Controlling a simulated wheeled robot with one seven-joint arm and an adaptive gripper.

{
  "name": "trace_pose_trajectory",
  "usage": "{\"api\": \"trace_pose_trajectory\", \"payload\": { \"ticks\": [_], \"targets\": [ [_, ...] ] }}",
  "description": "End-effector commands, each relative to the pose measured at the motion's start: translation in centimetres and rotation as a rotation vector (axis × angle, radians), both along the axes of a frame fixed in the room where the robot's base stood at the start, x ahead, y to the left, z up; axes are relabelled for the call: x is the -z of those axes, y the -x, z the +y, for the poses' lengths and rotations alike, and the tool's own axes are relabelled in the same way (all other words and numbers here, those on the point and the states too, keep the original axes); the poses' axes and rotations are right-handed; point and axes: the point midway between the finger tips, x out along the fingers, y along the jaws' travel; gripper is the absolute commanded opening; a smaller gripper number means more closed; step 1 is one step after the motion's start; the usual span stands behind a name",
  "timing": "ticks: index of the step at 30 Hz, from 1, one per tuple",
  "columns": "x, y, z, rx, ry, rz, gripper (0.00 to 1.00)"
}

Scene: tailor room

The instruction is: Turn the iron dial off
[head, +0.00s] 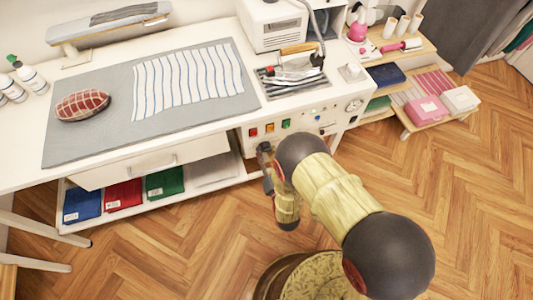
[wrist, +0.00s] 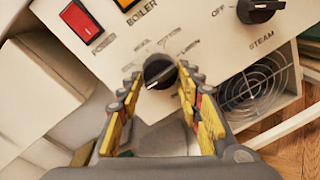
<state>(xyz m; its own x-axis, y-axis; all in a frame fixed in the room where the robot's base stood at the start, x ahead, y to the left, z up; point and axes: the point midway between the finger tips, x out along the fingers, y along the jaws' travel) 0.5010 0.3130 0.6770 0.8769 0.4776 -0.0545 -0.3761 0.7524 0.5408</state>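The dial (wrist: 159,70) is a round black knob on a cream control panel, ringed by fabric labels such as LINEN; some lettering is too blurred to read. A light mark on it seems to point to the lower left. My gripper (wrist: 160,76) is open, with its yellow fingertips on either side of the dial; I cannot tell whether they touch it. In the head view my gripper (head: 266,166) is at the front of the ironing station, and my arm hides part of the panel. The iron (head: 294,68) rests on its stand on top.
A second black dial (wrist: 261,9) labelled STEAM, with OFF beside it, is at the upper right. A red switch (wrist: 81,21) is at the upper left. A round vent (wrist: 256,84) lies right of my fingers. A drawer (head: 150,161) is left of my gripper. Wooden floor is open in front.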

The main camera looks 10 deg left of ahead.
Motion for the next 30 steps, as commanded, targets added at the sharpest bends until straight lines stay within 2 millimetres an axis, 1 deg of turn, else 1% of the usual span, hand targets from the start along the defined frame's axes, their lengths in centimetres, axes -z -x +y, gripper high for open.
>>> {"api": "trace_pose_trajectory", "payload": {
  "ticks": [1, 8, 17, 20, 30],
  "targets": [
    [0.0, 0.0, 0.0, 0.000, 0.000, 0.000, 0.40],
    [-0.1, 0.0, 0.0, 0.001, -0.002, -0.001, 0.53],
    [-0.1, 0.1, -0.1, 0.003, -0.002, -0.001, 0.53],
    [-0.1, 0.7, -0.4, 0.002, -0.001, -0.001, 0.53],
    [-0.3, 5.2, -2.8, 0.001, 0.000, -0.001, 0.53]
  ]
}}
